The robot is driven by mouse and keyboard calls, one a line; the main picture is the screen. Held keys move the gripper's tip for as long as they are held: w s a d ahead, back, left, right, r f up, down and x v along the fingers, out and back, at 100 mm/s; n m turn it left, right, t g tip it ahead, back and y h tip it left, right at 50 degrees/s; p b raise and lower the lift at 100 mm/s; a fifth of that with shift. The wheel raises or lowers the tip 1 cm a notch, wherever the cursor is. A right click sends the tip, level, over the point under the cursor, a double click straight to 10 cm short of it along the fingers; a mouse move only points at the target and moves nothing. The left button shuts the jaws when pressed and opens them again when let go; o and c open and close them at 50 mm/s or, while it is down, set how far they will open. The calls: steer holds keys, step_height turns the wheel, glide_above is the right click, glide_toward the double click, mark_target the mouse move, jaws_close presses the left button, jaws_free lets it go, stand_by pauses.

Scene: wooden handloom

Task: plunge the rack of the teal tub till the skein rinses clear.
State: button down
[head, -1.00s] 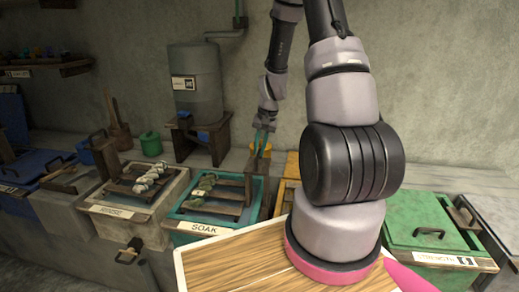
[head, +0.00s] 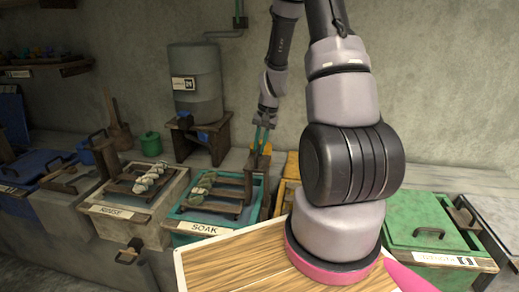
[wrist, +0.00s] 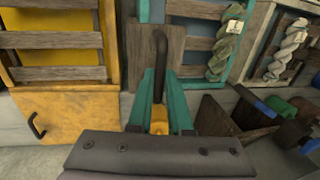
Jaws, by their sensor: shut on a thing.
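The teal tub (head: 190,236), labelled SOAK, stands in the row of tubs. Its slatted wooden rack (head: 217,193) carries a twisted grey-green skein (head: 201,186), which has a white tag in the wrist view (wrist: 225,50). My gripper (head: 260,145) is at the tub's back right end, fingers pointing down. In the wrist view its teal fingers (wrist: 160,88) are shut on the rack's dark upright handle (wrist: 160,50), in front of a wooden end board (wrist: 178,45). The water and its clarity cannot be made out.
The RINSE tub (head: 118,232) with a pale skein (head: 149,180) stands close on the left. A yellow tub (wrist: 108,40) adjoins the teal one on the other side. A green lidded tub (head: 405,222) stands right. A grey barrel (head: 195,95) on a wooden stand is behind.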

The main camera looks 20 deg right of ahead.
step_height(320, 180, up, 2)
steer(key=shift+r, duration=0.1)
steer(key=c, duration=0.8)
jaws_free()
steer(key=shift+c, duration=0.2)
step_height(320, 180, up, 10)
steer(key=s+d, duration=0.1)
steer(key=shift+d+r, duration=0.25)
steer(key=shift+d, duration=0.15)
steer(key=shift+s, duration=0.1)
